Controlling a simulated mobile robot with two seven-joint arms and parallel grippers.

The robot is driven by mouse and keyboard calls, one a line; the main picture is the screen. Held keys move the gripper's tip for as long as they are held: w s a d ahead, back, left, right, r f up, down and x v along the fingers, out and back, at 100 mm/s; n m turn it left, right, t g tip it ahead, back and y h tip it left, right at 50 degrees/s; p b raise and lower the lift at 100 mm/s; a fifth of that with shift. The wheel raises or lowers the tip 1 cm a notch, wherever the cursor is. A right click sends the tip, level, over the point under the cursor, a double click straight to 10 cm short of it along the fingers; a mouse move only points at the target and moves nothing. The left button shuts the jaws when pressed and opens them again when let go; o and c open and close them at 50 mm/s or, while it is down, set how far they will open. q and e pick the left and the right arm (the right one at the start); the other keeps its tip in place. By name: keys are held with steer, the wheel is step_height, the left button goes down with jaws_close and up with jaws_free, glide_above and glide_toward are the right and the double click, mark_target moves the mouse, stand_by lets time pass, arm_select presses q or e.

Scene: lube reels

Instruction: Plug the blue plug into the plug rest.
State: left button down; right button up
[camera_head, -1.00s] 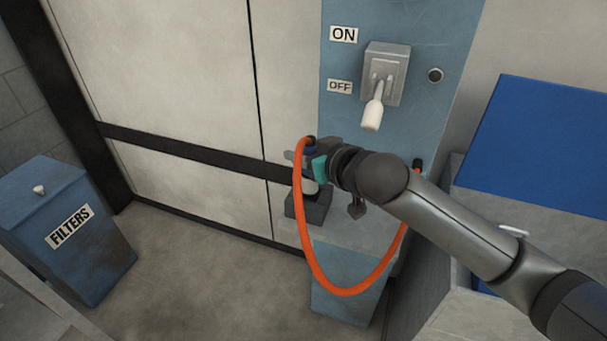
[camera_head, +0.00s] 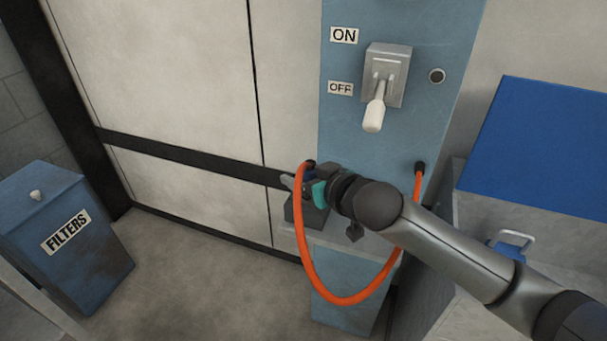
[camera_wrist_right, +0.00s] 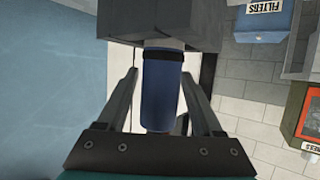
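The blue plug (camera_wrist_right: 161,95) stands in front of my right wrist camera. Its far end meets a dark grey block, the plug rest (camera_wrist_right: 160,22), and looks seated in it. My right gripper (camera_wrist_right: 161,78) has one finger on each side of the plug, with narrow gaps showing between fingers and plug. In the head view my right gripper (camera_head: 299,188) is at the plug rest (camera_head: 305,214), low before the blue panel. The plug's orange hose (camera_head: 301,235) loops down from it. The gripper and hose partly hide the plug there. My left gripper is out of view.
The hose's other end meets the blue panel (camera_head: 345,135) at right. Above are a white-handled lever switch (camera_head: 375,112) and ON/OFF labels. A blue FILTERS bin (camera_head: 85,265) stands at left, a blue-lidded box (camera_head: 545,140) at right. The floor between is clear.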

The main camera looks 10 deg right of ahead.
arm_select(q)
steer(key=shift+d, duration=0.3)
arm_select(e)
steer(key=shift+r, duration=0.15)
steer(key=shift+s+d, duration=0.1)
steer(key=shift+s, duration=0.2)
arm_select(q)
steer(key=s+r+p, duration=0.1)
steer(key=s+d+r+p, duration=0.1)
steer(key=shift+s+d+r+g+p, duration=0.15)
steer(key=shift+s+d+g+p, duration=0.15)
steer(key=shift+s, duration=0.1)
arm_select(e)
steer(key=v, duration=1.1)
steer(key=shift+s+r, duration=0.1)
steer(key=shift+s, duration=0.15)
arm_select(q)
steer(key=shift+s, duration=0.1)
